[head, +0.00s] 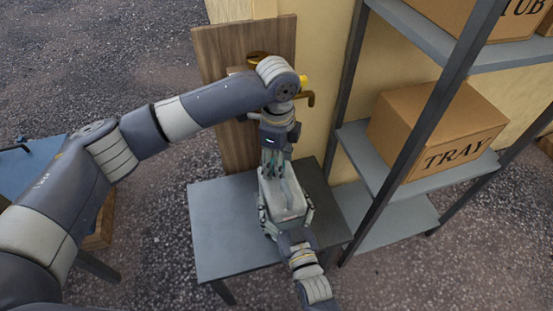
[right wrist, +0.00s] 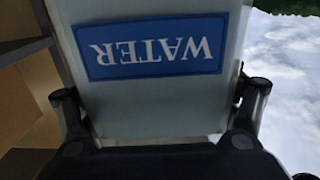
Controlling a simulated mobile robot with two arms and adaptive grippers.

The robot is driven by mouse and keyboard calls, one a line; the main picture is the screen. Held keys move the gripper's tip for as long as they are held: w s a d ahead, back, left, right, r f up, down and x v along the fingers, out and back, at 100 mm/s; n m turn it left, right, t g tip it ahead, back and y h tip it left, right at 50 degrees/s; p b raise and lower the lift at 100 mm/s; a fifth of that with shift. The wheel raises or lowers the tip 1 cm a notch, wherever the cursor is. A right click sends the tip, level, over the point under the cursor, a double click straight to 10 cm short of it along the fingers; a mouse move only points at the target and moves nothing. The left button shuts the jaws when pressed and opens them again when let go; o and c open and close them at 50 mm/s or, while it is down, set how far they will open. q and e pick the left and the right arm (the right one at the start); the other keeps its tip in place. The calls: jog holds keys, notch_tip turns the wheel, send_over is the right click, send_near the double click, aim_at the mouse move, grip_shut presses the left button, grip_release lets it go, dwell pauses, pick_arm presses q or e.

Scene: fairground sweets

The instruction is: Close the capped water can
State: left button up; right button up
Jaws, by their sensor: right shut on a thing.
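The water can (head: 285,203) is a pale grey container on the grey table, below a wooden board. In the right wrist view its wall with a blue WATER label (right wrist: 152,48) appears upside down and fills the middle. My right gripper (head: 286,215) comes from the front and is shut on the can, with a finger at each side of it. My left gripper (head: 273,165) points down at the can's top, at its far end. Its fingers are small and overlap the can, so I cannot tell whether they hold anything. The cap cannot be made out.
The table (head: 222,225) has bare room left of the can. Behind it stands the wooden board (head: 225,90) with a brass tap (head: 309,97), partly hidden by my left arm. At right is a metal shelf (head: 405,215) with a TRAY box (head: 435,130).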

pick_arm(q)
jog(key=shift+a, duration=0.1)
pick_arm(e)
jog(key=shift+w+a+r, duration=0.15)
dwell(0.3)
pick_arm(q)
jog(key=shift+r, duration=0.25)
notch_tip(320, 180, up, 12)
jog(key=shift+s, duration=0.15)
jog(key=shift+f, duration=0.1)
pick_arm(e)
jog(key=o, duration=1.8)
jog(key=shift+o, duration=1.2)
pick_arm(q)
jog(key=shift+w+a+f, duration=0.1)
jog(key=shift+w+a, duration=0.05)
jog(key=shift+w, duration=0.05)
pick_arm(e)
jog(key=shift+w, duration=0.1)
